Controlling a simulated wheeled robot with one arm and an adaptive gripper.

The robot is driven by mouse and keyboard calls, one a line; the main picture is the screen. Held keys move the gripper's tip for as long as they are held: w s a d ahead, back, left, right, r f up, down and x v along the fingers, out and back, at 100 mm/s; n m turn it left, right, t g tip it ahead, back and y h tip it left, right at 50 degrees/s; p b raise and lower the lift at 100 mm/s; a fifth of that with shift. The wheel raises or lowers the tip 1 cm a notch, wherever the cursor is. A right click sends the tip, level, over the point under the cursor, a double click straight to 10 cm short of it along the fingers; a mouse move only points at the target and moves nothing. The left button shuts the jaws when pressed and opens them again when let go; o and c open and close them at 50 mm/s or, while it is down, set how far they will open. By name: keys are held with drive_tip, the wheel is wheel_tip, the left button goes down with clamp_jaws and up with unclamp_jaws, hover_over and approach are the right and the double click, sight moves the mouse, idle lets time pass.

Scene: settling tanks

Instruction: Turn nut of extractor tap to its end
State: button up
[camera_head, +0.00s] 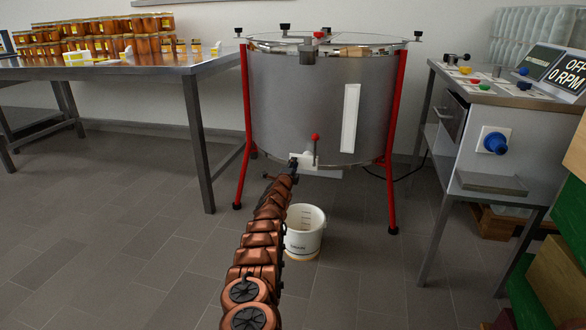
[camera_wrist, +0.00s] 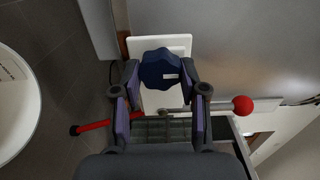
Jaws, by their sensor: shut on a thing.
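The extractor (camera_head: 290,100) is a steel drum on red legs, with its tap (camera_head: 305,159) low on the front. In the wrist view the tap's nut (camera_wrist: 158,66) is a dark blue, lobed knob with a small white mark, in front of a white plate (camera_wrist: 180,42). My gripper (camera_wrist: 160,77) is shut on the nut, one finger on either side. In the head view my gripper (camera_head: 293,164) reaches the tap from the front left and hides the nut. A lever with a red ball (camera_wrist: 242,105) stands beside the nut; the red ball (camera_head: 315,137) tops it in the head view.
A white bucket (camera_head: 303,240) stands on the floor below the tap, close to my arm. A table (camera_head: 130,68) with several honey jars is at left. A control bench (camera_head: 490,95), whose display reads OFF, 0 RPM, and stacked coloured boxes (camera_head: 560,270) are at right.

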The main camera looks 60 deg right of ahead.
drive_tip(key=o, duration=1.1)
drive_tip(key=shift+o, duration=0.2)
drive_tip(key=shift+a, duration=0.15)
drive_tip(key=v, duration=0.7)
idle(0.4)
drive_tip(key=shift+a, duration=0.1)
idle(0.4)
